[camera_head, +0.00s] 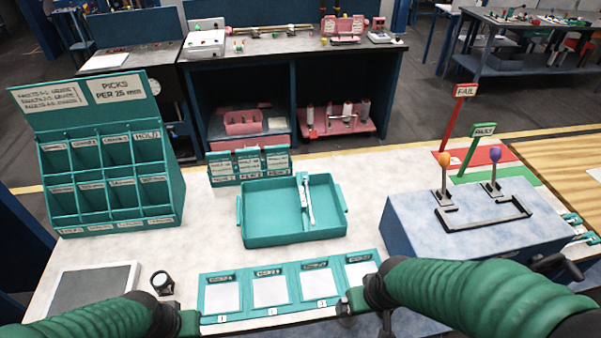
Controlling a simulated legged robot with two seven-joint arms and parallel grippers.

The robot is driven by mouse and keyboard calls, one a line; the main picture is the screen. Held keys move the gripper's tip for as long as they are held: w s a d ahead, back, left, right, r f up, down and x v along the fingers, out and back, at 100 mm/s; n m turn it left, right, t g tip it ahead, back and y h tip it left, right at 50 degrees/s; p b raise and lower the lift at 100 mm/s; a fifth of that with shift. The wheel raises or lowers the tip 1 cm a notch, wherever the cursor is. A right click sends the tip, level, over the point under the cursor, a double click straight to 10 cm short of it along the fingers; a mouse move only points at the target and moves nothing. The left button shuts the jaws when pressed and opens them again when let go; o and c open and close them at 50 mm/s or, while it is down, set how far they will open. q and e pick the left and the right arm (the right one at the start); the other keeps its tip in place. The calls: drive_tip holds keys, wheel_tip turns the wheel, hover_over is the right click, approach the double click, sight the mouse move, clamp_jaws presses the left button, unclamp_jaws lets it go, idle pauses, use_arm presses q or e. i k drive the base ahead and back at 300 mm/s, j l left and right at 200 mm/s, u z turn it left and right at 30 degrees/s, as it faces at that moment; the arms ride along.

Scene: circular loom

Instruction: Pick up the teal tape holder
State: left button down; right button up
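No teal piece is clearly marked as the tape holder, and I cannot tell which one it is. A shallow teal tray (270,232) with side handles stands mid-table, with a slim pale tool (307,200) at its right side. Behind it is a low teal holder with several label cards (222,181). Small teal pieces (577,222) lie at the far right edge. My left gripper (188,323) is at the front edge, left of the teal card panel (262,313). My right gripper (350,300) is at that panel's right end. Their fingers are not clear, and I see nothing held.
A teal sorting rack (112,222) stands at the left. A grey pad (95,290) and a small black round object (162,283) lie before it. A blue-grey box (470,235) with levers fills the right. FAIL (464,91) and PASS (482,130) signs stand behind it.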

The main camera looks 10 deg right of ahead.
sight(302, 178)
drive_tip(key=i+j+z, duration=0.6)
drive_tip(key=z, duration=0.15)
